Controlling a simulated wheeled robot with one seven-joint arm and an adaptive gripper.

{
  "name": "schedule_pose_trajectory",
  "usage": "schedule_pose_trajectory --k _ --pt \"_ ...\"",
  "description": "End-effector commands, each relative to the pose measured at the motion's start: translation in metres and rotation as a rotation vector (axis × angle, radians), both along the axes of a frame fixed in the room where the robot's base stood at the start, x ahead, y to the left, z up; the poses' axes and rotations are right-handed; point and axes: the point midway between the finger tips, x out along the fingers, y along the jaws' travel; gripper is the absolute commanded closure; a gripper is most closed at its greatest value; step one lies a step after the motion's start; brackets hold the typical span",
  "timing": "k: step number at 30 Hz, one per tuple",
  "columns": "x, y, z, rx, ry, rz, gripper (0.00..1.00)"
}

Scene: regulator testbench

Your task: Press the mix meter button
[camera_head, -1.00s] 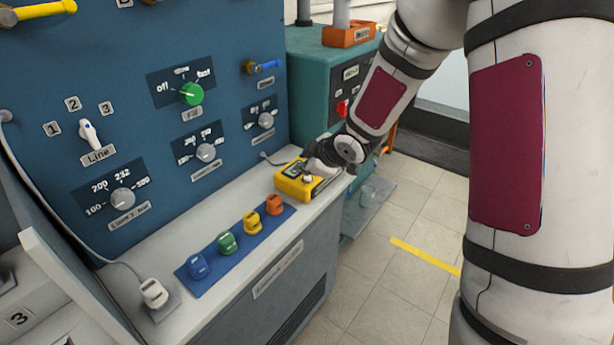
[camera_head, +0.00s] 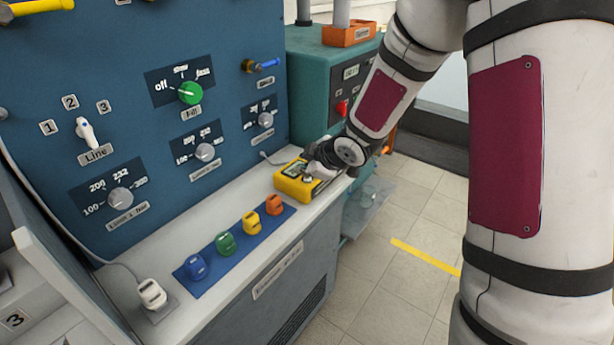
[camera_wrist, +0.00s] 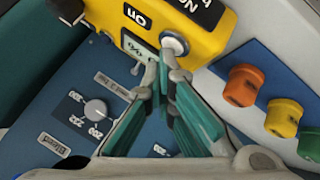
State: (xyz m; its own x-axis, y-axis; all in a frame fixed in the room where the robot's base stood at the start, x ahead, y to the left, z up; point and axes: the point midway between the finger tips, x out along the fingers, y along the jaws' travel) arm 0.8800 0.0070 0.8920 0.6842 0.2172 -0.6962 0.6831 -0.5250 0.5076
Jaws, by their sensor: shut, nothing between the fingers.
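The yellow meter (camera_head: 297,182) lies on the light bench ledge near its right end. My gripper (camera_head: 309,178) is over the meter's right side in the head view. In the wrist view my gripper (camera_wrist: 165,70) has its fingertips together right beside the silver button, with nothing between them. Whether the tips touch the button, I cannot tell. The gripper hides part of the meter in the head view.
Blue, green, yellow and orange plugs (camera_head: 251,222) stand on a blue strip left of the meter. The blue panel (camera_head: 225,120) with knobs rises behind the ledge. A teal cabinet (camera_head: 308,75) stands at the back right. The floor (camera_head: 400,215) to the right looks open.

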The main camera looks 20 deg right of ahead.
Motion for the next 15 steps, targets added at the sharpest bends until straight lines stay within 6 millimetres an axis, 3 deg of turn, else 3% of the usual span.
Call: schedule_pose_trajectory --k 15 --pt "-0.0003 -0.0006 0.0080 0.000 0.001 0.000 1.00"
